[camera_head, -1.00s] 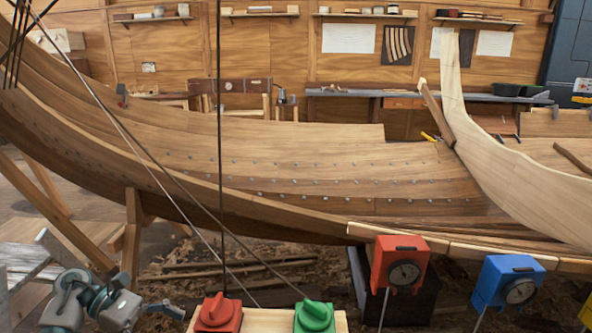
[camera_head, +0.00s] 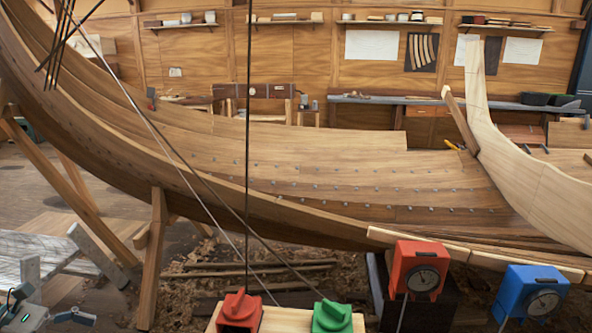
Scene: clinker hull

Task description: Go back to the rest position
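Part of my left arm and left gripper (camera_head: 74,317) show at the bottom left corner of the head view, in front of the grey wooden trestle. The frame edge cuts off most of it, so I cannot tell whether the fingers are open or shut. I see nothing held in it. My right gripper is not in view.
A red knob (camera_head: 240,311) and a green knob (camera_head: 332,317) sit on a pale board at the bottom. A red dial box (camera_head: 418,268) and a blue dial box (camera_head: 533,290) stand to the right. The wooden hull (camera_head: 300,165) spans the middle. Ropes cross in front.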

